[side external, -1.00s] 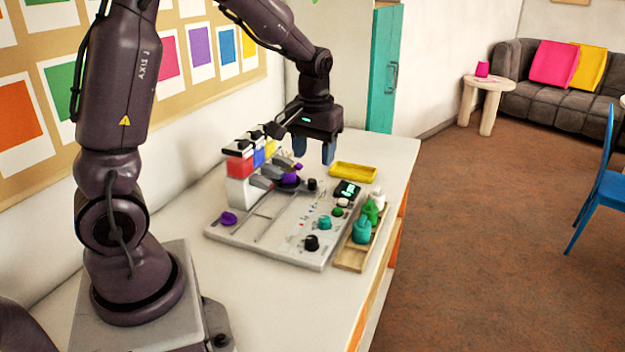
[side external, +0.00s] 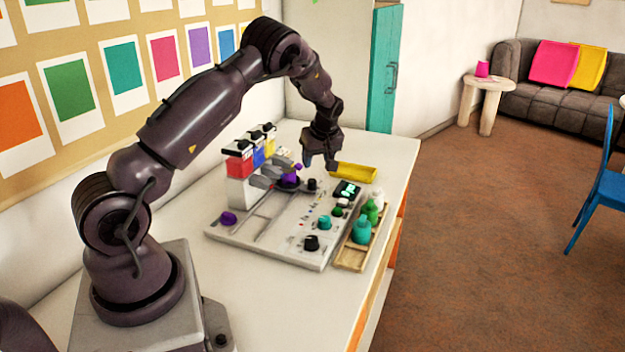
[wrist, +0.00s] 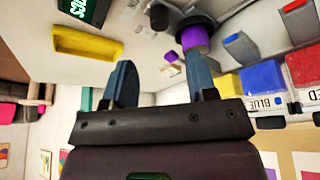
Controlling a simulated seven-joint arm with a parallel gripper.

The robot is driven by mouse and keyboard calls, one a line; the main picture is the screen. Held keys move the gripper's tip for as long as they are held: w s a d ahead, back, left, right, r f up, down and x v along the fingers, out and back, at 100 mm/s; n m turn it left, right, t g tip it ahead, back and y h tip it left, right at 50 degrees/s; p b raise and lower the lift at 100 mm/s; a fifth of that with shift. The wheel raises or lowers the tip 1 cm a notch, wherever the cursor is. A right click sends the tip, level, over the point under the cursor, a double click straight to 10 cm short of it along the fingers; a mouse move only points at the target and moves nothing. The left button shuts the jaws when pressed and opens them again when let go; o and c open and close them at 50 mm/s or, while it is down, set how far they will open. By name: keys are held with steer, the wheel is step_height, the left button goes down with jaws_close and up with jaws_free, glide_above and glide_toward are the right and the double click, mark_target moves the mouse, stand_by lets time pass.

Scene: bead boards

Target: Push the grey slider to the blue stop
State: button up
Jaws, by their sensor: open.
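My gripper (side external: 319,164) is open and empty, tilted above the far edge of the board (side external: 283,222), near the yellow tray. In the wrist view its two blue fingers (wrist: 160,65) stand apart with nothing between them. Grey levers (side external: 267,176) sit below the red, blue and yellow containers; in the wrist view one grey piece (wrist: 240,48) has a blue tip, another a red tip. I cannot tell which grey part is the slider, or make out a separate blue stop.
The yellow tray (side external: 354,173) lies close to my gripper. The red container (side external: 239,166) and blue container (wrist: 262,77) stand at the board's left back. Black and teal knobs (side external: 324,222) stick up from the board. Bottles (side external: 362,231) stand in a wooden tray at right.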

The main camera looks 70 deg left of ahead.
mark_target(312, 180)
steer(key=x, duration=0.9)
steer(key=shift+d, duration=0.1)
jaws_close()
